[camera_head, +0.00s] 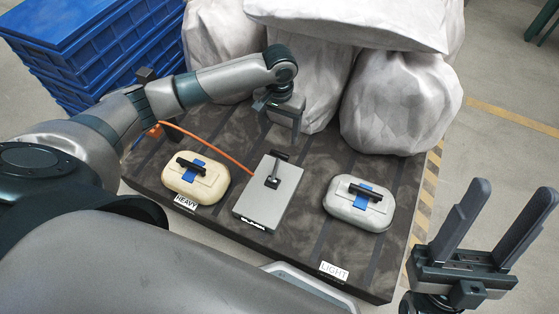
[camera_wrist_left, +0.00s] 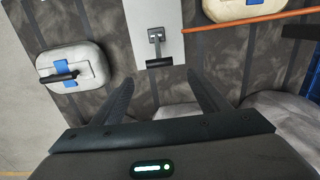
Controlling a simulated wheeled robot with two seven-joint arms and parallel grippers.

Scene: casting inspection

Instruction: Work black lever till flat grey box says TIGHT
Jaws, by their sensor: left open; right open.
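The flat grey box (camera_head: 268,205) lies on the dark grey platform between two lidded castings. It also shows at the top of the left wrist view (camera_wrist_left: 170,18). Its black lever (camera_head: 273,180) stands on the upper part of the box and also shows in the left wrist view (camera_wrist_left: 155,47). The small dark label (camera_head: 253,223) on the box's near edge is too small to read surely. My left gripper (camera_head: 282,128) is open and empty, just beyond the lever and apart from it; its two fingers (camera_wrist_left: 160,82) point toward the box. My right gripper (camera_head: 512,192) is open and empty at the right.
A cream case (camera_head: 208,190) by a HEAVY label stands left, a pale grey case (camera_head: 343,211) near a LIGHT label (camera_head: 334,271) right. Large white sacks (camera_head: 400,105) stand behind. Blue crates (camera_head: 75,45) are at back left. An orange hose (camera_head: 215,143) runs to the box.

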